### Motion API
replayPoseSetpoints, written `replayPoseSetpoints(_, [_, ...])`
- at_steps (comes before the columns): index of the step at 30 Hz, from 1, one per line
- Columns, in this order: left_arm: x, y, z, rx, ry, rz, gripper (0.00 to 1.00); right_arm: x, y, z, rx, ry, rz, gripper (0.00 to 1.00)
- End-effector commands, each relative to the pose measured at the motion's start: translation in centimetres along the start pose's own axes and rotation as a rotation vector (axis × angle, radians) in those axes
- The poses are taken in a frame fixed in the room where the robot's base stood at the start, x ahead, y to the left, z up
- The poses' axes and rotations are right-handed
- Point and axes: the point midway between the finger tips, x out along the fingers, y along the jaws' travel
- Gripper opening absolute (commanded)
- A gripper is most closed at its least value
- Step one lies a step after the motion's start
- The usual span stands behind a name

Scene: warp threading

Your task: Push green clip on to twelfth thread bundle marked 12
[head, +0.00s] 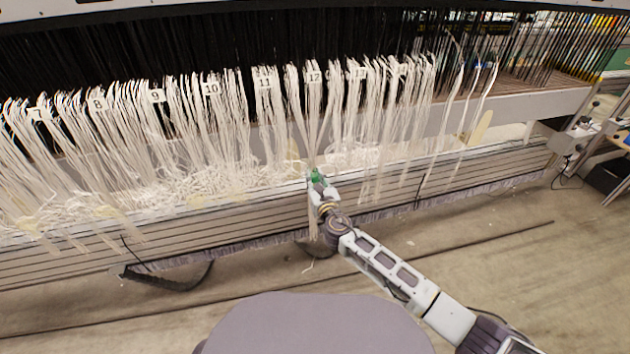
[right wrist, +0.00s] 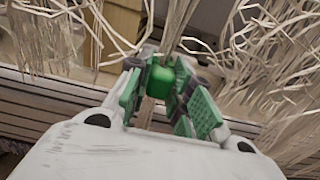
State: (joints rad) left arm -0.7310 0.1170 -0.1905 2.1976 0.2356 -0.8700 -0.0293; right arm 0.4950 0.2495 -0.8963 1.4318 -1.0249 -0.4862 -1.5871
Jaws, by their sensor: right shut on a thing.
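My right gripper (head: 317,181) is shut on the green clip (head: 315,173) at the lower end of the thread bundle marked 12 (head: 314,110). The bundle hangs from its white "12" tag (head: 314,77) and narrows toward the clip. In the right wrist view the clip (right wrist: 160,82) sits between the green-padded fingers of the right gripper (right wrist: 163,92). The bundle (right wrist: 177,22) comes down to the clip's top there. Whether the strands are inside the clip is hidden. My left gripper is not in view.
Bundle 11 (head: 265,100) hangs left of bundle 12, with more tagged bundles on both sides. A slatted beam (head: 200,235) runs below the threads. Loose strands (right wrist: 275,50) hang close to the gripper's right. The floor (head: 480,260) in front is mostly clear.

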Motion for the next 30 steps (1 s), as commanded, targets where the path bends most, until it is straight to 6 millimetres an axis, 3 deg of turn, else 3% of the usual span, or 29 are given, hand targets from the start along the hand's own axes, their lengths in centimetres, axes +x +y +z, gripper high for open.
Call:
replayPoseSetpoints(16, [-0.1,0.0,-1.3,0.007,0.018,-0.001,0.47,0.1,0.0,0.1,-0.001,-0.001,0.0,0.07])
replayPoseSetpoints(30, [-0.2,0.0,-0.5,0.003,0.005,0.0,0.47,0.2,-0.1,0.1,0.0,-0.002,-0.001,0.07])
